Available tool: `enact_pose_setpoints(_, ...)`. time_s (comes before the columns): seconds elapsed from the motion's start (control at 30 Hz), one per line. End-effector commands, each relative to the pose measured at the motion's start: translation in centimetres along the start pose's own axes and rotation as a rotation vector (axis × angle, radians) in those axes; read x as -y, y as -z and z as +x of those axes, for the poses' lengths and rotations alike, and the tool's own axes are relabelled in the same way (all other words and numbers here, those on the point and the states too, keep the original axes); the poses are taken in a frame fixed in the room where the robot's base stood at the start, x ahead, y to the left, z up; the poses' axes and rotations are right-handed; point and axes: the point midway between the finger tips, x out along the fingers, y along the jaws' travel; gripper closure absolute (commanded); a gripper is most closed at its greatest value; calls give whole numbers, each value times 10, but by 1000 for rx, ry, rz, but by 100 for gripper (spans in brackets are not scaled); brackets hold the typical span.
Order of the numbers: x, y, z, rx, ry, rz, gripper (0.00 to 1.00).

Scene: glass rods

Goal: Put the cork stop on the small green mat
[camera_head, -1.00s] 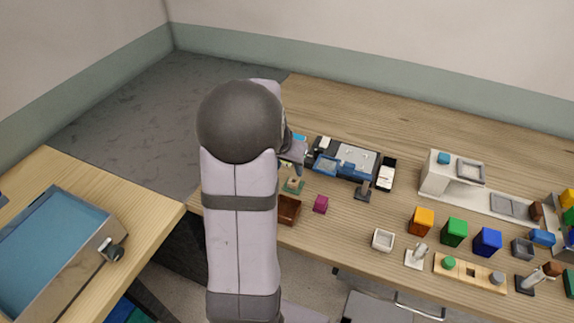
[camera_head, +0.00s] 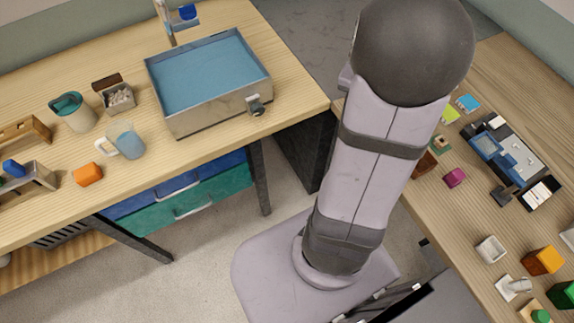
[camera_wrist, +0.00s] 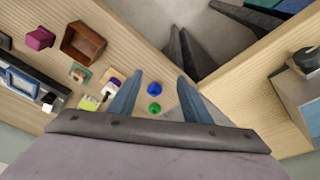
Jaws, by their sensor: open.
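My gripper (camera_wrist: 160,76) is open and empty in the wrist view, its two blue-grey fingers spread above the right-hand table. In the head view it is hidden behind my arm. A small green square with a brownish piece on it (camera_wrist: 80,74) lies left of the fingers; it also shows in the head view (camera_head: 441,143). A yellow-green flat piece (camera_wrist: 88,103) lies near it, also in the head view (camera_head: 450,113). Which of these is the small green mat, I cannot tell. I cannot clearly make out the cork stop.
A blue piece (camera_wrist: 155,88) and a green piece (camera_wrist: 154,107) lie between the fingers in the picture. A brown open box (camera_wrist: 82,44) and a magenta cube (camera_wrist: 40,38) are at upper left. A blue-lined tray (camera_head: 207,80) stands on the left table; a floor gap separates the tables.

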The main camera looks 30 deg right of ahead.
Motion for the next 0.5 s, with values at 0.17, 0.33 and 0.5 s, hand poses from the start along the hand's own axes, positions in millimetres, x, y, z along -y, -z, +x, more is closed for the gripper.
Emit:
enact_pose_setpoints(0.17,84,-89,-19,77,74,-381,56)
enact_pose_setpoints(0.33,116,-168,-34,140,120,-682,56)
enact_pose_setpoints(0.5,123,-219,-42,181,146,-879,56)
